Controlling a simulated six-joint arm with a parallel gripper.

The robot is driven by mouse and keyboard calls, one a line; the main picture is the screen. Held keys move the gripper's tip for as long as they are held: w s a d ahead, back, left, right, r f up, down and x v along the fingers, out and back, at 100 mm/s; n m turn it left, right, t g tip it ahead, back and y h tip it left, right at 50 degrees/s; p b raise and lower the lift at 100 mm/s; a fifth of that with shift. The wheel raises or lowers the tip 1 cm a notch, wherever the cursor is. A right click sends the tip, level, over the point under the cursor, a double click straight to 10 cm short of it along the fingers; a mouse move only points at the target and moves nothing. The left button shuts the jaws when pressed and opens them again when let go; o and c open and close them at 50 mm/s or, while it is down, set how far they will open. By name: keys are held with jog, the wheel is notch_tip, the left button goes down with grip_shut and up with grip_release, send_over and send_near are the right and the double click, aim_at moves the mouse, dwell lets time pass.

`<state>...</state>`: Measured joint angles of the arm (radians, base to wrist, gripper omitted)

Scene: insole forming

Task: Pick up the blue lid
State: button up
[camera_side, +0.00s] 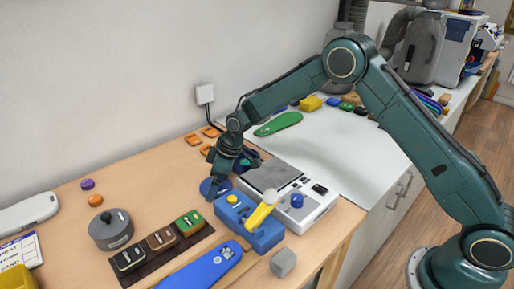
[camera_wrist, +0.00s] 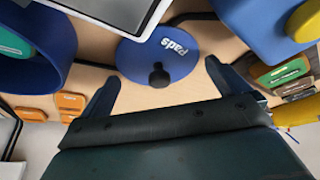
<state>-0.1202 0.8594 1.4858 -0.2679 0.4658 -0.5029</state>
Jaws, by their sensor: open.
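The blue lid (camera_wrist: 145,56) is a flat round disc marked "Pads" with a black knob (camera_wrist: 159,75). It lies on the wooden table in the wrist view. In the side view the lid (camera_side: 207,189) is partly hidden by my gripper (camera_side: 217,183). In the wrist view my gripper (camera_wrist: 162,73) is open, with one finger on each side of the knob. Nothing is held between the fingers.
A blue round container (camera_wrist: 65,38) stands left of the lid in the wrist view. A scale-like device (camera_side: 316,207) and a blue block with a yellow lever (camera_side: 263,236) stand close on the right. A grey lidded pot (camera_side: 112,231) and orange trays (camera_side: 193,139) are nearby.

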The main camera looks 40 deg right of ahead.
dwell(0.3)
jog(key=c, duration=0.8)
jog(key=shift+o, duration=0.2)
jog(key=shift+r, duration=0.15)
notch_tip(320, 180, up, 20)
jog(key=shift+d+f, duration=0.1)
jog(key=shift+f, duration=0.15)
dwell(0.4)
jog(key=w+d+f, duration=0.1)
jog(key=d+f, duration=0.7)
jog(key=d, duration=0.4)
jog(key=shift+w+d+f, duration=0.25)
jog(key=shift+w+d, duration=0.1)
jog(key=shift+d, duration=0.05)
